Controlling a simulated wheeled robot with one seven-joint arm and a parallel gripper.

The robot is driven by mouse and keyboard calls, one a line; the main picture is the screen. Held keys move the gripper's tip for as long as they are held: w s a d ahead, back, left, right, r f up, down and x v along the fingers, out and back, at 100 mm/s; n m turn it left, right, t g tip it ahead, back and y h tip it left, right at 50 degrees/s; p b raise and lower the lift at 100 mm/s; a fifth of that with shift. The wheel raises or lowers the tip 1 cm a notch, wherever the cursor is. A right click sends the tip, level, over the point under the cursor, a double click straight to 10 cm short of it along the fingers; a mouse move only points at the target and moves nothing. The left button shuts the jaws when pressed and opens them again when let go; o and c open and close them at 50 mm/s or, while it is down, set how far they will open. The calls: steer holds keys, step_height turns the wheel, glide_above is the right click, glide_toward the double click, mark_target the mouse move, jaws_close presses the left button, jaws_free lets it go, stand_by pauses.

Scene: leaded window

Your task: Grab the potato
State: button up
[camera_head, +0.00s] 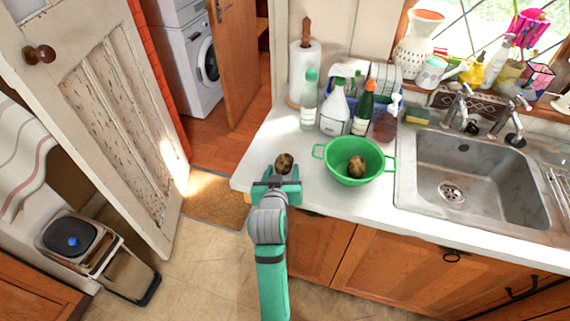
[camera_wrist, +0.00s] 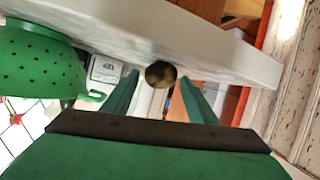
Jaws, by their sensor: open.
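A brown, dark-mottled potato (camera_head: 284,162) is at the left part of the white counter, just ahead of my gripper (camera_head: 283,173). In the wrist view, the potato (camera_wrist: 160,74) appears between the tips of my two green fingers (camera_wrist: 158,92), with gaps visible on both sides. My gripper is open and holds nothing. Whether the fingertips reach past the potato is hard to tell. A second brown potato (camera_head: 357,167) lies inside the green colander (camera_head: 336,173) to the right.
The colander also shows in the wrist view (camera_wrist: 40,65). Several bottles (camera_head: 335,110) and a paper towel roll (camera_head: 305,70) stand behind on the counter (camera_head: 312,192). The sink (camera_head: 470,170) is at the right. The counter's front and left edges are close to my gripper.

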steer(key=shift+x, duration=1.3)
steer(key=c, duration=0.9)
steer(key=shift+r, duration=0.2)
